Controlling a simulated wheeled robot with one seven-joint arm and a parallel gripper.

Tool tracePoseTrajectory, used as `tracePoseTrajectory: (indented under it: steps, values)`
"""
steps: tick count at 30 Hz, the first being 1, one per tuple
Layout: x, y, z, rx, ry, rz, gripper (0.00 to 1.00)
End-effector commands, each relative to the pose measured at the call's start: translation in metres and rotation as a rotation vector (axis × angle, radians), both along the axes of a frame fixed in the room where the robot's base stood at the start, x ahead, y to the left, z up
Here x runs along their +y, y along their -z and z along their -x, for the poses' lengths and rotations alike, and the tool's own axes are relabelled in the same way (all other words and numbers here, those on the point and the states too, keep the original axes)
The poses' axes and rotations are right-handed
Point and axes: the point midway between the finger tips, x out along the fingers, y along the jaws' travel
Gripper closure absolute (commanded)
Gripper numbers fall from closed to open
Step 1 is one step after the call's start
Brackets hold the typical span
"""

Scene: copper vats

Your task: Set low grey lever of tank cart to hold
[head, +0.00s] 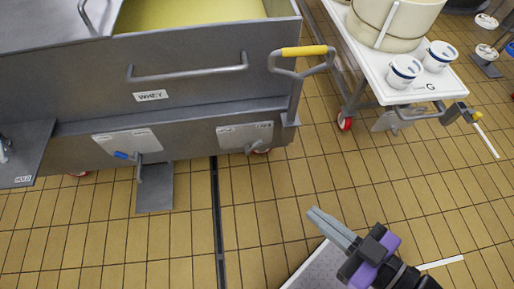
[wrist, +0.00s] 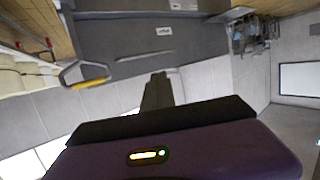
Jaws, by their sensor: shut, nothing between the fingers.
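The tank cart (head: 75,80) is a grey metal tub labelled WHEY, holding something yellow, at the upper left of the head view. It also shows in the wrist view (wrist: 130,42). Low on its side, a pale plate at the right carries the grey lever (head: 251,149); the plate's lettering is too small to read. A second plate to the left carries a blue-tipped lever (head: 124,155). My gripper (head: 313,213) is shut and empty, apart from the cart, below and right of the grey lever in the head view. Its fingers show in the wrist view (wrist: 157,84).
A yellow-gripped handle (head: 304,51) sticks out from the cart's right end. A white-topped trolley (head: 430,92) with a vat and white cups stands at the upper right. A grey pedal (head: 154,188) juts out below the blue-tipped lever. Tiled floor (head: 270,200) lies open before the cart.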

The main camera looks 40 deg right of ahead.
Motion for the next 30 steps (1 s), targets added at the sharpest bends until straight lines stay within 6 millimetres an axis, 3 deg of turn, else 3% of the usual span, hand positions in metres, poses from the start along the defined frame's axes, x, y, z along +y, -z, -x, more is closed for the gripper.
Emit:
tracePoseTrajectory:
  steps: [5, 8, 11, 17, 21, 30]
  values:
    - [0.000, 0.004, -0.001, -0.002, 0.003, -0.007, 1.00]
    - [-0.003, 0.026, -0.006, -0.013, 0.022, -0.049, 1.00]
    - [-0.010, 0.068, -0.016, -0.036, 0.063, -0.142, 1.00]
    - [-0.035, 0.179, -0.053, -0.112, 0.190, -0.436, 1.00]
    - [-0.059, 0.251, -0.084, -0.180, 0.280, -0.658, 1.00]
    - [-0.119, 0.392, -0.162, -0.364, 0.450, -1.144, 1.00]
